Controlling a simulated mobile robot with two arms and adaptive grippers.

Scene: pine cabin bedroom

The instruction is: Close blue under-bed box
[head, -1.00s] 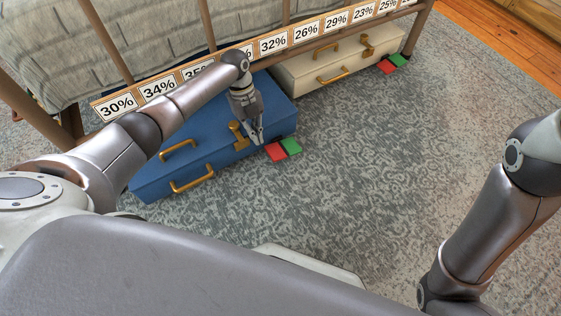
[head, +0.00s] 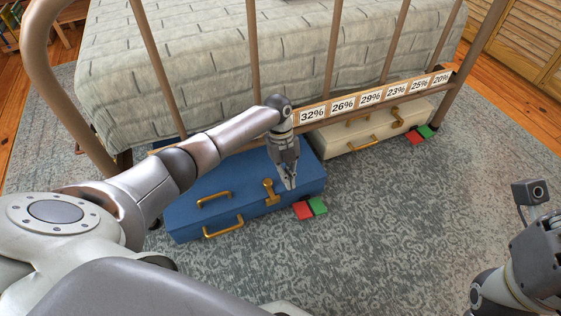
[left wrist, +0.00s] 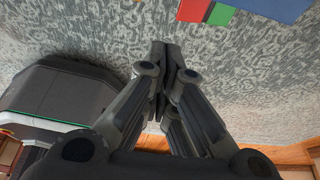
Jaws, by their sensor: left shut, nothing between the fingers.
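The blue under-bed box (head: 190,215) lies at the foot of the bed, partly under its rail. It has two brass handles and a brass latch (head: 270,191). Its lid looks flat on the body, with no clear gap showing. My left gripper (head: 290,183) points down at the box's front edge, just right of the latch, shut and empty. I cannot tell whether it touches the box. The left wrist view shows its closed fingers over the rug, with a corner of the blue box (left wrist: 280,8) at the top.
A red pad (head: 303,211) and a green pad (head: 318,205) lie before the blue box. A cream box (head: 365,135) sits further right under the bed rail (head: 335,113), which carries percentage labels. The patterned rug (head: 400,215) is clear in front.

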